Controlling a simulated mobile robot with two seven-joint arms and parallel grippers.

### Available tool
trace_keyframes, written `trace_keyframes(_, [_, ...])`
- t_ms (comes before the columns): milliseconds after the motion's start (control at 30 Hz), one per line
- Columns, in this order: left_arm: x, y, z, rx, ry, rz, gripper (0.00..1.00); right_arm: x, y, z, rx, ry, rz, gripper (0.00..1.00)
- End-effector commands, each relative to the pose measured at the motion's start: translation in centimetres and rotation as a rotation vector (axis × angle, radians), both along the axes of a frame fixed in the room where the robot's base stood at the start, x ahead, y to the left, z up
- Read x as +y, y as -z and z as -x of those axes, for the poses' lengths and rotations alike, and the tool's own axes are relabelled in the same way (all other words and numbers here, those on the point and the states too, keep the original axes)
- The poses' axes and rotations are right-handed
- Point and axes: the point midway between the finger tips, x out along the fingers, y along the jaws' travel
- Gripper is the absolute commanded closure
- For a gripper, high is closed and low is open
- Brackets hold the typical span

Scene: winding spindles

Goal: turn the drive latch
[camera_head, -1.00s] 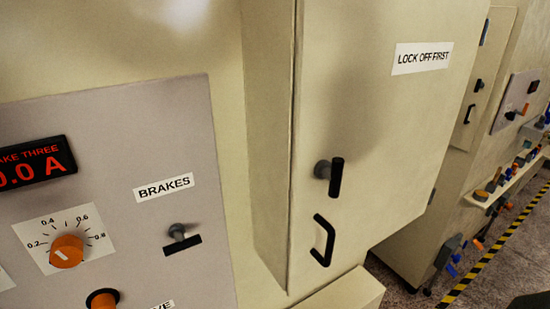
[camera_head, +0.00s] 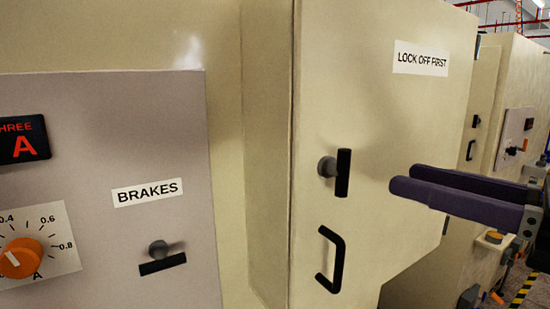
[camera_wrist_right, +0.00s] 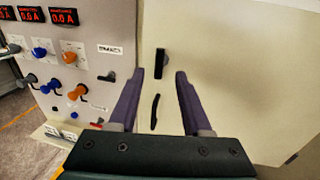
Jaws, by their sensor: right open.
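The drive latch (camera_head: 342,172) is a black T-shaped handle on a grey boss, on the cream cabinet door (camera_head: 380,110) labelled "LOCK OFF FIRST". Its bar stands about vertical. It also shows in the right wrist view (camera_wrist_right: 160,63), ahead of and between the fingertips, with a gap. A black pull handle (camera_head: 333,259) is below it. My right gripper (camera_head: 402,180) has purple fingers and comes in from the right. It is open and empty, its tips right of the latch and apart from it. In the right wrist view the gripper (camera_wrist_right: 155,74) points at the door. My left gripper is not in view.
Left of the door is a grey panel (camera_head: 90,100) with a "BRAKES" label, a small black-barred switch (camera_head: 162,257) and an orange dial (camera_head: 22,258). More cabinets (camera_head: 518,100) stand at the right. The space before the door is clear.

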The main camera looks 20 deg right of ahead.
Motion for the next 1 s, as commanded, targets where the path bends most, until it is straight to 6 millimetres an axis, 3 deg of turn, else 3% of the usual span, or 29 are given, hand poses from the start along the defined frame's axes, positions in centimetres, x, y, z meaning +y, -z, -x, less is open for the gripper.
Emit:
trace_keyframes(33, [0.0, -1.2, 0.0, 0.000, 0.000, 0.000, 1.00, 0.3, -0.8, -0.8, -0.004, -0.001, 0.001, 0.51])
trace_keyframes(200, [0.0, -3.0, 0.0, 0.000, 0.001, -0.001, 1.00, 1.5, -0.8, -3.3, -0.002, 0.000, -0.003, 0.51])
trace_keyframes(500, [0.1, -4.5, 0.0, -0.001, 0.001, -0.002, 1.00, 3.1, -0.4, -6.8, -0.001, 0.003, -0.005, 0.51])
trace_keyframes(900, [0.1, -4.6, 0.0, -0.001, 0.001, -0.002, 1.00, 3.4, -0.1, -7.4, 0.001, 0.001, -0.004, 0.51])
trace_keyframes(1000, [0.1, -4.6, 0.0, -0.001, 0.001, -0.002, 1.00, 3.4, -0.1, -7.4, 0.001, 0.001, -0.004, 0.61])
